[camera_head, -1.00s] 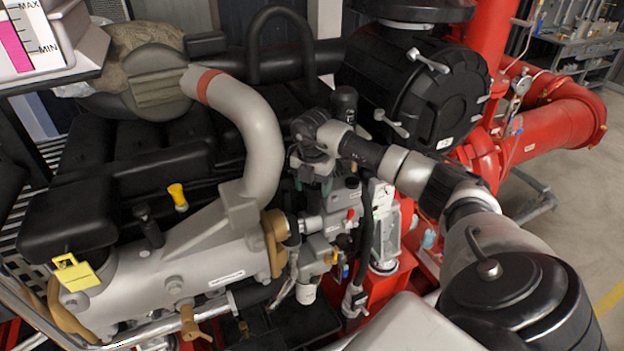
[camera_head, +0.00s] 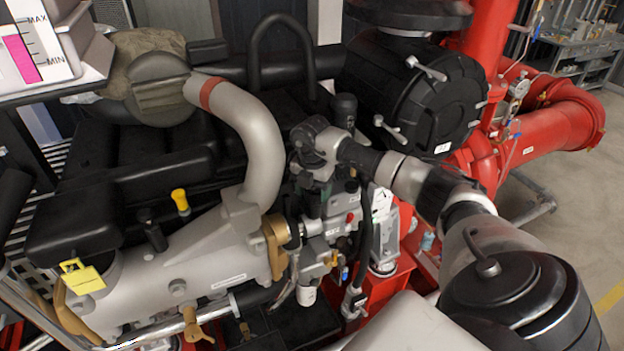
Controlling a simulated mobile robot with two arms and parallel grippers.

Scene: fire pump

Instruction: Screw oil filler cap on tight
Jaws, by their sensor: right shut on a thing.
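My right arm comes in from the lower right, and its wrist is bent down over the middle of the engine. My right gripper (camera_head: 313,198) points down there, among dark fittings beside the grey pipe elbow. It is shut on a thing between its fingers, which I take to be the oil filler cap. The fingers and wrist hide nearly all of it, so I cannot tell how it sits on its neck. My left gripper is not in view.
The curved grey pipe (camera_head: 250,135) with a red band stands left of my wrist. A black ribbed air filter housing (camera_head: 425,95) is behind my forearm. A yellow-topped handle (camera_head: 181,201) and a yellow tag (camera_head: 83,278) are at the left. Red piping (camera_head: 545,137) fills the right back.

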